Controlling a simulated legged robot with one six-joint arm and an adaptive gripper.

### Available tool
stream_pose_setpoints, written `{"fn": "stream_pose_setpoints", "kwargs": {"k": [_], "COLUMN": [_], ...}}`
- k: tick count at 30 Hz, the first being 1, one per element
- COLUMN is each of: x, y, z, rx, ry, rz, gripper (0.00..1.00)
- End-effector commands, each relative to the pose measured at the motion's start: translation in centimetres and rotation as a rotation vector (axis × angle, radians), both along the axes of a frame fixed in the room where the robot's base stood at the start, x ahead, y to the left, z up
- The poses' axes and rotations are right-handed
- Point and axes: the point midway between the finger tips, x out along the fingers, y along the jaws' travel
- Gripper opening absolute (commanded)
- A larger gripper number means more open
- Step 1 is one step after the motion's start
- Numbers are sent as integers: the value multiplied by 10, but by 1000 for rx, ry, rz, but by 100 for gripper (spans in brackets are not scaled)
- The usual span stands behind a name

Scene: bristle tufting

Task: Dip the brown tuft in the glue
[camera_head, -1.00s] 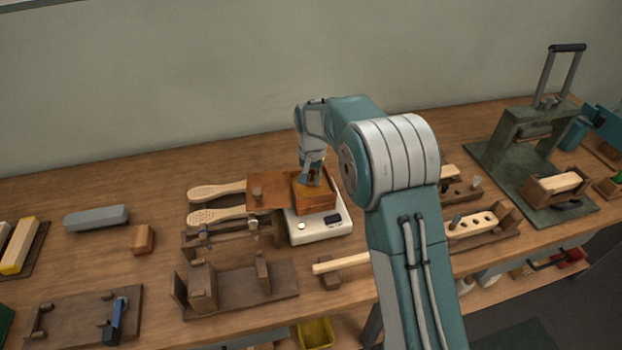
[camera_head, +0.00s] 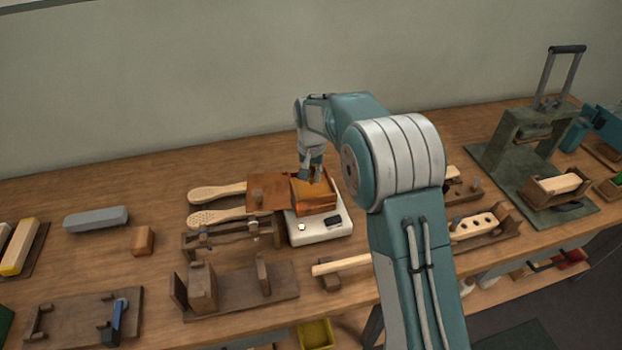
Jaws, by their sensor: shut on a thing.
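The glue (camera_head: 318,192) is an amber layer in an open copper-brown box (camera_head: 316,206) on a white hotplate-like base (camera_head: 320,231). My gripper (camera_head: 311,177) points down over the box, near its back edge. It is shut on the brown tuft (camera_head: 313,180), a small dark brown piece just visible at the fingertips. The tuft is over the glue or at its surface; I cannot tell whether it touches.
A brown lid-like panel (camera_head: 266,193) lies left of the box. Two pale perforated brush boards (camera_head: 215,216) lie further left. A wooden jig (camera_head: 240,288) stands in front. A green press (camera_head: 533,140) stands at right.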

Motion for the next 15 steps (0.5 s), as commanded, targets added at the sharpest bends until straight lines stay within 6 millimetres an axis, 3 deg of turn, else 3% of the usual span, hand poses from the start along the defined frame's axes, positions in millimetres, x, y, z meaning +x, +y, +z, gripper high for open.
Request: {"fn": "stream_pose_setpoints", "kwargs": {"k": [15], "x": [0], "y": [0], "z": [32], "rx": [1], "ry": [-2], "rz": [0], "gripper": [7]}}
